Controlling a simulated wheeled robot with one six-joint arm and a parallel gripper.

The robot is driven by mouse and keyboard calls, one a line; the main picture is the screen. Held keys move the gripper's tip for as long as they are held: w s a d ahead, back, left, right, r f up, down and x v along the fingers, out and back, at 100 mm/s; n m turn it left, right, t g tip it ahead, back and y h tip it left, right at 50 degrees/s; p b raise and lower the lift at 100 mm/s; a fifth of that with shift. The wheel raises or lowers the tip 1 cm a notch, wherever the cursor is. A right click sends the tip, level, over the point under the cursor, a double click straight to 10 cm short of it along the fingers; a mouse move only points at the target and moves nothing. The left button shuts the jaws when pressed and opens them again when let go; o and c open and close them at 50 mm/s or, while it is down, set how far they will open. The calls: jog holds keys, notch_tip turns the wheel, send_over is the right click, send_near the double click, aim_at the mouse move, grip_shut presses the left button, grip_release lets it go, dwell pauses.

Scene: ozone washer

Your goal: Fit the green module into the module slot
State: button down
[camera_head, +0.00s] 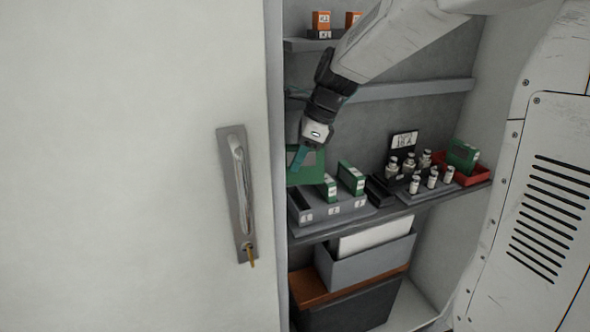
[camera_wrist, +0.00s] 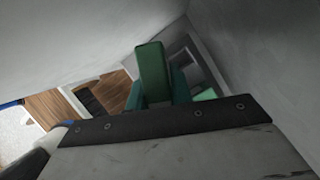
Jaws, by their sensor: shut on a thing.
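My gripper (camera_head: 297,160) is shut on a green module (camera_head: 312,167) inside the open cabinet. In the wrist view, the green module (camera_wrist: 151,70) stands out from between the teal fingers (camera_wrist: 158,94). In the head view, the module hangs above the left part of a grey slotted rack (camera_head: 334,209), apparently clear of it; the gripper partly covers it. Two other green modules (camera_head: 328,187) (camera_head: 351,178) stand upright in the rack's middle and right slots. The left slot (camera_head: 301,200) looks empty, and its far end is partly hidden.
A cabinet door (camera_head: 200,80) with a handle (camera_head: 239,180) borders the rack on the left. Small bottles (camera_head: 409,167) stand in a holder right of the rack. A red bin (camera_head: 477,173) holds a green module. An upper shelf (camera_head: 415,89) is close behind my arm.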

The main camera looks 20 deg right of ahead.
jog(key=shift+w+a+f, duration=0.1)
jog(key=shift+w+a, duration=0.1)
jog(key=shift+w, duration=0.15)
jog(key=shift+f, duration=1.75)
jog(key=shift+f, duration=0.1)
jog(key=shift+f, duration=0.35)
jog(key=shift+f, duration=0.15)
jog(key=c, duration=1.3)
grip_release()
jog(key=shift+o, duration=0.2)
